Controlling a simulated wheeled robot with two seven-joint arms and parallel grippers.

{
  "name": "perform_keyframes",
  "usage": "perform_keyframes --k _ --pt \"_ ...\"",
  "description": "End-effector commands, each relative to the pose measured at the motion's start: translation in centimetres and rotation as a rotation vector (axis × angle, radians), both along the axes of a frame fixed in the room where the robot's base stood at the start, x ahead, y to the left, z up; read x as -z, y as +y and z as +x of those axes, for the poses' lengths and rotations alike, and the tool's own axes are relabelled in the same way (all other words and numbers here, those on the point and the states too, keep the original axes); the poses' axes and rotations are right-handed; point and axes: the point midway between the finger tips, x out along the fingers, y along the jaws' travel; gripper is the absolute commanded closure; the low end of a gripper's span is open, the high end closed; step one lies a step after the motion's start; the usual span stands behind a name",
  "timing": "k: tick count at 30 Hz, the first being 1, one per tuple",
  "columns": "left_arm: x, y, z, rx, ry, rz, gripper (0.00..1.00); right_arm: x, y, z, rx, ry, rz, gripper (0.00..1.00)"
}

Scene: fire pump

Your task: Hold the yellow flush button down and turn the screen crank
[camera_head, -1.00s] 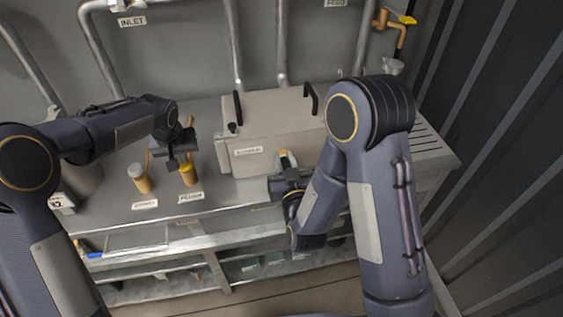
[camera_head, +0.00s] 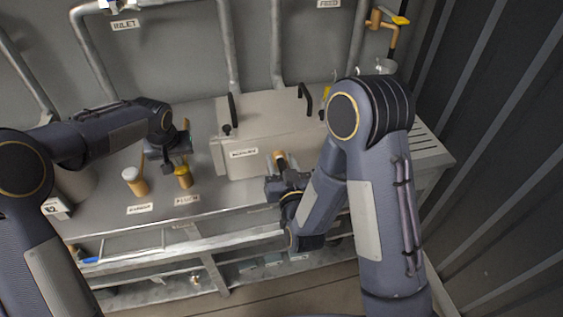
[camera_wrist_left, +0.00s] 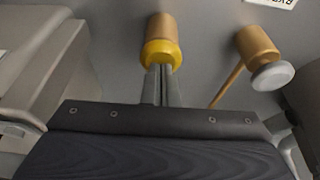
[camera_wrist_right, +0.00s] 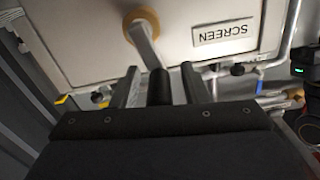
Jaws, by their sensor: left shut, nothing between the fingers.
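The yellow flush button (camera_wrist_left: 161,56), a yellow-capped brass post, stands at the bench front; it also shows in the head view (camera_head: 184,178). My left gripper (camera_wrist_left: 161,84) is shut and empty, its fingertips right at the yellow cap; I cannot tell whether they press it. The screen crank (camera_wrist_right: 147,42) has a brass hub on the front of the grey box, a grey arm and a black handle. My right gripper (camera_wrist_right: 160,84) is open, with the black handle between its fingers and gaps on both sides. In the head view my right arm partly hides the crank.
A white-capped brass button (camera_head: 135,182) stands left of the yellow one; it shows in the left wrist view too (camera_wrist_left: 265,65). The grey screen box (camera_head: 262,135) with black handles stands behind. Pipes run up the back wall, and a yellow-handled valve (camera_head: 400,20) is upper right.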

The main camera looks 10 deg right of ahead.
Motion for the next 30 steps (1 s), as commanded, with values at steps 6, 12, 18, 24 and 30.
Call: perform_keyframes --k 6,12,18,24,30 --pt "0.1 0.1 -0.1 -0.001 0.004 0.002 1.00 -0.1 -0.1 0.0 0.003 -0.005 -0.001 0.59" --pt "0.1 0.1 -0.1 -0.001 0.004 0.002 1.00 0.0 0.0 -2.3 0.000 -0.001 0.000 0.59" --pt "0.1 0.1 -0.1 -0.001 0.004 0.002 1.00 0.0 0.0 -5.6 -0.001 0.001 -0.001 0.59" --pt "0.1 0.1 -0.1 -0.001 0.004 0.002 1.00 -0.1 0.0 -7.4 0.000 -0.002 0.000 0.59" --pt "0.1 0.1 -0.1 -0.001 0.004 0.002 1.00 -0.1 -0.1 -7.5 0.001 -0.003 0.000 0.59"
